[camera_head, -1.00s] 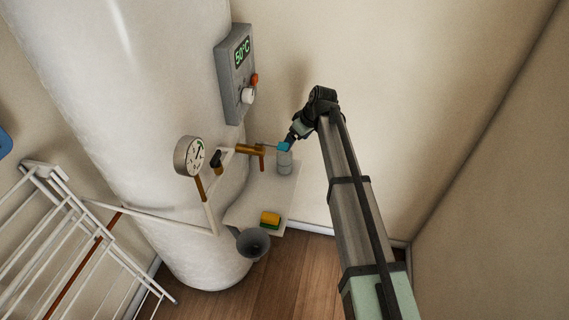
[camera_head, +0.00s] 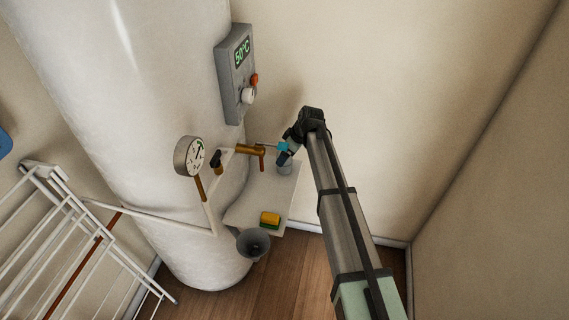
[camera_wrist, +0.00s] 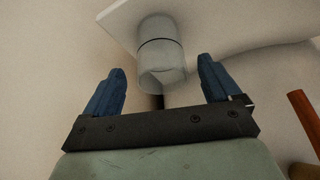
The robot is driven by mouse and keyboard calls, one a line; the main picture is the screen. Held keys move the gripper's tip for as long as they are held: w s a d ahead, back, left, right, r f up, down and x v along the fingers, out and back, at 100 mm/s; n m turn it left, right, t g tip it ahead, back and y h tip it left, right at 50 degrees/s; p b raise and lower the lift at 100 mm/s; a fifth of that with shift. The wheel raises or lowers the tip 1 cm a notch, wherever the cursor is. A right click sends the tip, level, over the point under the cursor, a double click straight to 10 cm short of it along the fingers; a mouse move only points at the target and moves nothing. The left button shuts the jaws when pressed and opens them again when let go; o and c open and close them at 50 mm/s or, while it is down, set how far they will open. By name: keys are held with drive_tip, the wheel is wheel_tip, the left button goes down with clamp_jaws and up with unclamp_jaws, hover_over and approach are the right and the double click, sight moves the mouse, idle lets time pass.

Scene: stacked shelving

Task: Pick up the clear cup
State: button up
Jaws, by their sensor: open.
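The clear cup (camera_wrist: 161,58) stands on a small pale shelf (camera_wrist: 113,18) in the wrist view. It is see-through, with a dark ring around its middle. My gripper (camera_wrist: 162,82) is open, its two blue fingers apart, with the cup ahead of and partly between the fingertips. No contact with the cup shows. In the head view the cup (camera_head: 285,168) is on the shelf's back part, and my gripper (camera_head: 284,150) is just above it, partly covering it.
A brass tap (camera_head: 248,150) is close left of my gripper. A yellow-green sponge (camera_head: 270,219) lies on the shelf's front, near a grey funnel (camera_head: 253,242). The white tank (camera_head: 130,130) stands left; a wall is behind. Free room is to the right.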

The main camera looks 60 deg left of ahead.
drive_tip(key=shift+x, duration=2.7)
drive_tip(key=shift+s, duration=0.15)
drive_tip(key=shift+c, duration=0.4)
drive_tip(key=shift+r, duration=0.1)
drive_tip(key=c, duration=1)
drive_tip(key=shift+o, duration=0.2)
